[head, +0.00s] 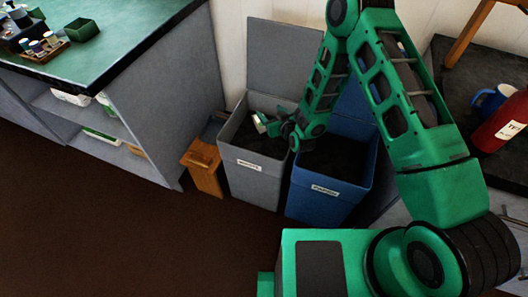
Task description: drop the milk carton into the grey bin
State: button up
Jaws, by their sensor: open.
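The grey bin (252,184) stands open on the floor against the wall, with its lid raised behind it and a label on its front. My gripper (264,123) is over the mouth of the grey bin, reaching in from the right with its jaws open. A small pale shape shows at the fingertips; I cannot tell whether it is the fingers or part of a carton. I cannot make out the milk carton anywhere, and the dark inside of the grey bin is too dim to read.
A blue bin (319,203), also open, stands right of the grey one under my arm. A green-topped counter (130,35) is at left; a dark counter with a red container (502,122) and blue mug (489,101) is at right.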

jog(key=v, duration=0.7)
jog(key=shift+s+d, duration=0.2)
jog(key=shift+s, duration=0.05)
jog(key=shift+r, duration=0.2)
